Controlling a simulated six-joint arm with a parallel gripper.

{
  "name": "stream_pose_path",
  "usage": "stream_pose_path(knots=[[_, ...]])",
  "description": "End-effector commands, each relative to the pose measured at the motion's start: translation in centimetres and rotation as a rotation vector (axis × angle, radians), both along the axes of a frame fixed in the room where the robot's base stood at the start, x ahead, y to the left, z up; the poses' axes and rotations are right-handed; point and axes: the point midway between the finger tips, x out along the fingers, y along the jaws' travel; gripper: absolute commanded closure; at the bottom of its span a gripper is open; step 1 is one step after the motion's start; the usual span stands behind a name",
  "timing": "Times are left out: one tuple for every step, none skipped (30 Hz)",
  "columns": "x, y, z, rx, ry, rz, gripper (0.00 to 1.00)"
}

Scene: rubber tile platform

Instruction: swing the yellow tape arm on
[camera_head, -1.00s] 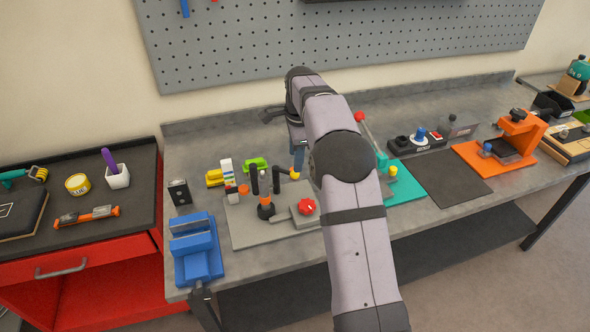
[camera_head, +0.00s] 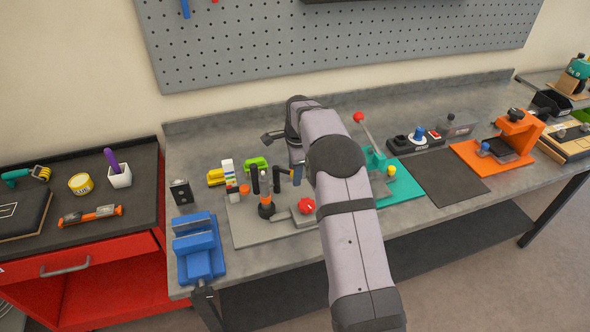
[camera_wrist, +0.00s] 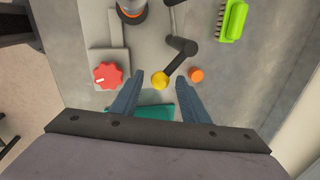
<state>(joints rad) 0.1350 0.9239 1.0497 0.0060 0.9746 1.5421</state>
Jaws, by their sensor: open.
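The yellow tape arm is a short black lever with a yellow end (camera_wrist: 160,80) in the wrist view. Its black bar (camera_wrist: 180,57) slopes up and right from that end. My gripper (camera_wrist: 159,79) is open, with one blue-grey finger on each side of the yellow end; I cannot tell whether they touch it. An orange round piece (camera_wrist: 196,74) is just right of the right fingertip. In the head view my gripper (camera_head: 297,178) is low over the grey fixture plate (camera_head: 245,232) and hides the yellow end.
A red knob (camera_wrist: 107,75) is left of the fingers. A black post with an orange band (camera_head: 267,199) and other black posts stand close by. A green brush (camera_wrist: 232,20) lies beside the plate. A red-tipped lever (camera_head: 359,117) on a teal base is to the right.

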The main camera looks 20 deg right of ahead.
Motion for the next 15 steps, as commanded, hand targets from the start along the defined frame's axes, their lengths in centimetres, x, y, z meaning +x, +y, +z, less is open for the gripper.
stream_pose_path(knots=[[-0.01,0.0,0.0,0.0,0.0,0.0,0.64],[-0.01,0.0,0.01,0.0,0.0,0.0,0.71],[-0.01,0.0,0.01,0.0,0.0,0.0,0.8],[-0.01,0.0,0.01,0.0,0.0,0.0,0.87],[-0.02,0.0,0.01,0.0,0.001,0.0,0.95],[-0.02,0.0,0.01,0.0,0.001,0.0,1.0],[-0.03,0.01,0.0,0.0,0.001,0.0,1.0],[-0.04,0.01,0.0,0.0,0.001,0.001,1.0],[-0.05,0.03,0.0,0.0,0.002,0.001,1.0],[-0.06,0.04,0.0,0.0,0.002,0.001,1.0],[-0.06,0.04,0.0,0.0,0.002,0.001,1.0],[-0.07,0.04,0.0,0.0,0.003,0.002,1.0],[-0.07,0.05,0.0,0.0,0.003,0.003,1.0],[-0.07,0.04,0.0,0.0,0.003,0.005,1.0],[-0.06,0.03,0.0,0.0,0.004,0.009,1.0]])
